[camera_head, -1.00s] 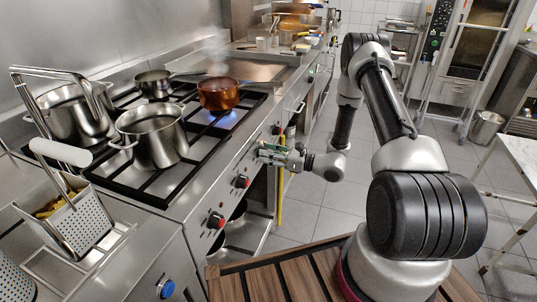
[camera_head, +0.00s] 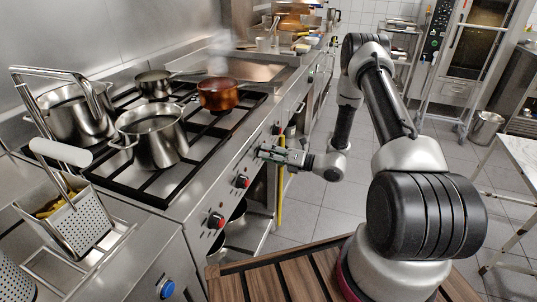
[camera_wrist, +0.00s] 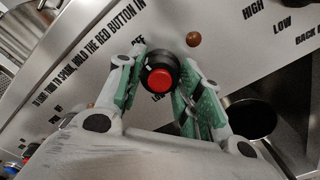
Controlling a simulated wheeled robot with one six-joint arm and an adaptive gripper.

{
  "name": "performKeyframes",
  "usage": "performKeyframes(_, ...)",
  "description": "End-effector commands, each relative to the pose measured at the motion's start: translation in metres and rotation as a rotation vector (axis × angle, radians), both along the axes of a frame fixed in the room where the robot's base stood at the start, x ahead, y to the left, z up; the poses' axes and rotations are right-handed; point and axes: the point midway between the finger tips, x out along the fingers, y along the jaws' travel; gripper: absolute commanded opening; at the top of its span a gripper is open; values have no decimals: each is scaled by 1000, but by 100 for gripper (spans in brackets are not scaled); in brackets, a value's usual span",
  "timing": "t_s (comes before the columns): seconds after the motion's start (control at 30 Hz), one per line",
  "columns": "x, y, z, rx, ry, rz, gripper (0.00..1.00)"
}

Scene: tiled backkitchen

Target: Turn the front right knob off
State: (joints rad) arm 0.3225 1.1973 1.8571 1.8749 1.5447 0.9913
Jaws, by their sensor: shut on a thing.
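The knob between my fingers shows in the wrist view as a black dial with a red centre (camera_wrist: 159,78). The panel beside it is printed with partly covered words, one ending in "FF" above it. My gripper (camera_head: 264,153) is at the stove's front panel below the copper pot (camera_head: 218,95). It also shows in the wrist view (camera_wrist: 165,66), with its green-padded fingers closed on both sides of the knob. In the head view my gripper hides this knob. No flame shows under the copper pot, and faint steam rises above it.
Two more red-centred knobs (camera_head: 241,181) (camera_head: 216,221) are nearer on the panel. Steel pots (camera_head: 152,136) stand on the left of the stove. A yellow vertical bar (camera_head: 281,200) is just below my gripper. Open tiled floor (camera_head: 310,205) lies to the right.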

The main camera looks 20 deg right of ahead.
Motion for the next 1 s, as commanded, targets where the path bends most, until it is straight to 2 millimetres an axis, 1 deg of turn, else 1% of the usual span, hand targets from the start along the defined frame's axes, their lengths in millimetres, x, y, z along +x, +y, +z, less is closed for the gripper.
performKeyframes(0.3,0,-1,0,47,66,-3,12)
performKeyframes(0.73,1,-1,0,52,72,-4,12)
performKeyframes(0.77,1,-1,0,52,72,-4,38)
performKeyframes(0.8,1,-1,0,52,72,-4,45)
performKeyframes(0.87,1,-1,0,52,72,-3,56)
performKeyframes(0.9,1,-1,0,52,72,-3,58)
performKeyframes(1.0,1,-1,0,53,72,-2,58)
